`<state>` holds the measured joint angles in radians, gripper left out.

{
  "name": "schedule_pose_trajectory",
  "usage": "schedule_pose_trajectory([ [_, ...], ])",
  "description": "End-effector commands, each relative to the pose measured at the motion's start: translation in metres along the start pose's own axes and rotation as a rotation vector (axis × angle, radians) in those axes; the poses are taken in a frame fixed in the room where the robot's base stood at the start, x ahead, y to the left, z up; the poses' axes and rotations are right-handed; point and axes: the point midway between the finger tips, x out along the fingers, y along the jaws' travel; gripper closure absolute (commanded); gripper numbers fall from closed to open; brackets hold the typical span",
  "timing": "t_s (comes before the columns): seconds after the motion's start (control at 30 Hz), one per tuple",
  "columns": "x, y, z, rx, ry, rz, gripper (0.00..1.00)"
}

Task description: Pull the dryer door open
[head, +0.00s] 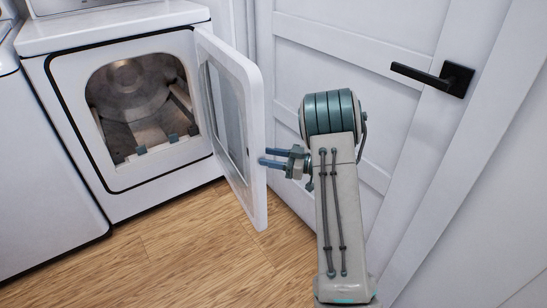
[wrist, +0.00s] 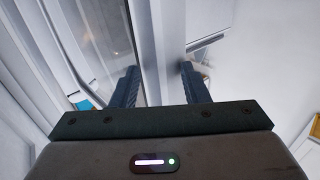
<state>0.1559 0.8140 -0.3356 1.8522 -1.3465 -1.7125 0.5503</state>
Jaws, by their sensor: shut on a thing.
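The dryer (head: 56,70) is white, at the upper left of the head view. Its door (head: 257,110) stands wide open, swung out to the right, and the metal drum opening (head: 135,90) is exposed. My gripper (head: 268,158) is at the door's free edge, about midway up. In the wrist view, my gripper's two dark fingers (wrist: 160,88) lie on either side of the door edge (wrist: 158,70), shut on it. The glass pane of the door shows on the left there. The fingertips' exact contact is partly hidden.
A white panelled room door (head: 330,40) with a black lever handle (head: 432,76) is close behind my arm on the right. Another white appliance (head: 40,170) stands left of the dryer. The wood floor (head: 190,245) in front of the dryer is clear.

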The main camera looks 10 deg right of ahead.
Motion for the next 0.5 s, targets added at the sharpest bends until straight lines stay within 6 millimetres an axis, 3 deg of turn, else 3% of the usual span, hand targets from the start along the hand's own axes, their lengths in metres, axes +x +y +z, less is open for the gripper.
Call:
schedule_pose_trajectory([
  [0.03, 0.0070, 0.0077, -0.0071, -0.019, 0.012, 0.018, 1.00],
  [0.07, 0.0071, 0.0077, -0.0073, -0.019, 0.013, 0.018, 0.67],
  [0.13, 0.0070, 0.0077, -0.0074, -0.019, 0.012, 0.018, 0.57],
  [0.27, 0.0038, 0.0093, -0.0073, -0.020, 0.012, 0.024, 0.53],
  [0.5, -0.0009, 0.0116, -0.0073, -0.022, 0.011, 0.033, 0.56],
])
